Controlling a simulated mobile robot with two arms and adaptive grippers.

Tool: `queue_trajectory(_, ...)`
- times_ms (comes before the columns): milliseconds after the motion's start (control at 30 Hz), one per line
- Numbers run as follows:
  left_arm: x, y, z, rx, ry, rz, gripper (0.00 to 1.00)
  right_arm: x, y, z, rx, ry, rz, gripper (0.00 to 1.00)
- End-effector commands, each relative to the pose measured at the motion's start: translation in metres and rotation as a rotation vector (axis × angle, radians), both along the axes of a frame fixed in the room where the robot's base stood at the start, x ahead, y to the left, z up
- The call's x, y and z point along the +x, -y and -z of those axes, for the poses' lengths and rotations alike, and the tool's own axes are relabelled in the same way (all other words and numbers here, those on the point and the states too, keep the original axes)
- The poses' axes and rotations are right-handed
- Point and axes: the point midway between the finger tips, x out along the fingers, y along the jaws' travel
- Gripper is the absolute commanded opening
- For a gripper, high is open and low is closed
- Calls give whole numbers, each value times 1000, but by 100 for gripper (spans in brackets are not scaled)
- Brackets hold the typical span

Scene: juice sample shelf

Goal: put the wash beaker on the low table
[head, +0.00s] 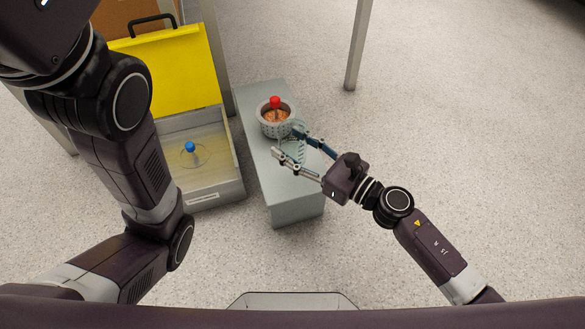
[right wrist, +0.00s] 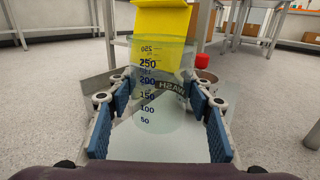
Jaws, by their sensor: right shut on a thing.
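The wash beaker (right wrist: 148,108) is clear, with volume marks and a WASH label seen reversed. It is upright between the blue pads of my right gripper (right wrist: 160,102), which is shut on it. In the head view, the see-through beaker (head: 299,152) is faint between the fingers of the right gripper (head: 287,142). It is over the grey low table (head: 297,207), in front of a bowl. I cannot tell whether its base touches the table top. My left arm comes in at the left, but its gripper is out of view.
A grey perforated bowl (head: 268,129) with orange-brown contents and a red-capped thing (head: 275,103) stands on the low table behind the beaker. Left of the table is an open case (head: 225,190) with a yellow lid (head: 170,70) and a blue-topped thing (head: 190,147). The table's front end is bare.

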Motion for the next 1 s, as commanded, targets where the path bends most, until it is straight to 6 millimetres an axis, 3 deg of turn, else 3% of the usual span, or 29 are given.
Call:
queue_trajectory(33, -7, 0, 5, 0, 19, 0, 36, 0, 0, 11, 2, -1, 1, 16)
queue_trajectory(333, -5, 0, 17, 0, 13, -1, 36, 0, 0, 28, 1, 0, 1, 16)
queue_trajectory(600, -5, 0, 44, 1, 13, 0, 36, 0, 0, 63, 1, 0, 1, 16)
queue_trajectory(1000, -5, 1, 46, 1, 14, 0, 36, 0, 0, 66, 0, 1, 1, 16)
